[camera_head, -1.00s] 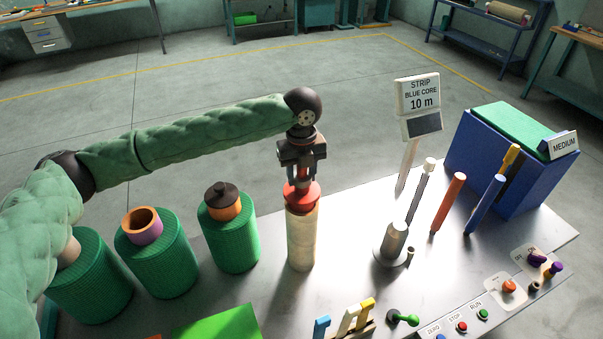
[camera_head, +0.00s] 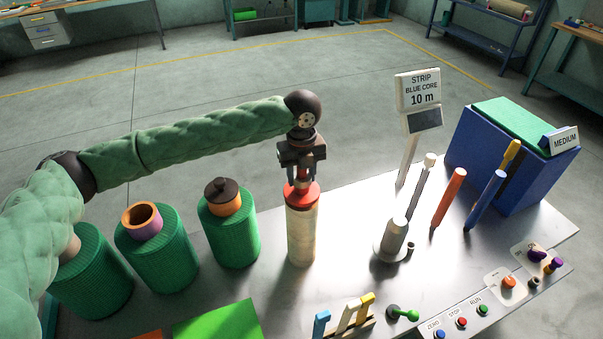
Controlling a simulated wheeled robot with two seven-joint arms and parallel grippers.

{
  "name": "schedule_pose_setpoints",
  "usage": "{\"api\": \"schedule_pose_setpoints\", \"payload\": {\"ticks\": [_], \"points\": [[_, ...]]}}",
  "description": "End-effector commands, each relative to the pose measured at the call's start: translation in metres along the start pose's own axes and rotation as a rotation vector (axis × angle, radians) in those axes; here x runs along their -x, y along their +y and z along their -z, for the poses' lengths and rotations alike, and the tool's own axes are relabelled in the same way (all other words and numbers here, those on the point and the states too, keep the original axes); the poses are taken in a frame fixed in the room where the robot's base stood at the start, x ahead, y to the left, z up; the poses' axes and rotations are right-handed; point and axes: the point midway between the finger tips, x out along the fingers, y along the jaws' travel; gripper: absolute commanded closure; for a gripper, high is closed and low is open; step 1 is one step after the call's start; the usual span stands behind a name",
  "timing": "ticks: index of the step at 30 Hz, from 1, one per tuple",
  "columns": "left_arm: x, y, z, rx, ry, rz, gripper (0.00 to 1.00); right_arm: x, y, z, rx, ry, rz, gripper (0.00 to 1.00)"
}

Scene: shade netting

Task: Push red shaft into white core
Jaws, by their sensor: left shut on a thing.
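A pale cream-white core (camera_head: 301,238) stands upright on the grey table. A red shaft (camera_head: 302,193) with a wide red collar sits at its top, in line with it. The collar appears to rest on or very near the core's upper rim. The part of the shaft below the collar is hidden, so its depth inside cannot be seen. My left gripper (camera_head: 303,175) points straight down and is shut on the red shaft just above the collar. My right gripper is not in view.
Green netting rolls (camera_head: 232,238) stand left of the core. A metal post on a round base (camera_head: 394,240), a sign (camera_head: 418,90), tilted orange (camera_head: 448,200) and blue (camera_head: 485,203) rods and a blue box (camera_head: 475,150) are right. Coloured levers (camera_head: 346,318) and buttons line the front.

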Motion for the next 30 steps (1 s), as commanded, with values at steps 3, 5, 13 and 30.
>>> {"api": "schedule_pose_setpoints", "payload": {"ticks": [3, 5, 13, 30], "points": [[0.002, 0.0, 0.0, 0.0, -0.001, 0.001, 1.0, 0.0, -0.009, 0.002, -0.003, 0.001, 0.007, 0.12], [0.002, 0.0, 0.0, 0.0, -0.001, 0.001, 1.0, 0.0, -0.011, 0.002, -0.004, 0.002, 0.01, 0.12], [-0.001, 0.0, 0.0, 0.0, -0.001, 0.001, 1.0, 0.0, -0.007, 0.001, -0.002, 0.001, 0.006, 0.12], [-0.013, -0.001, 0.0, 0.0, -0.001, 0.001, 1.0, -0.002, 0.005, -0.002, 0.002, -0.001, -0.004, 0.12]]}}
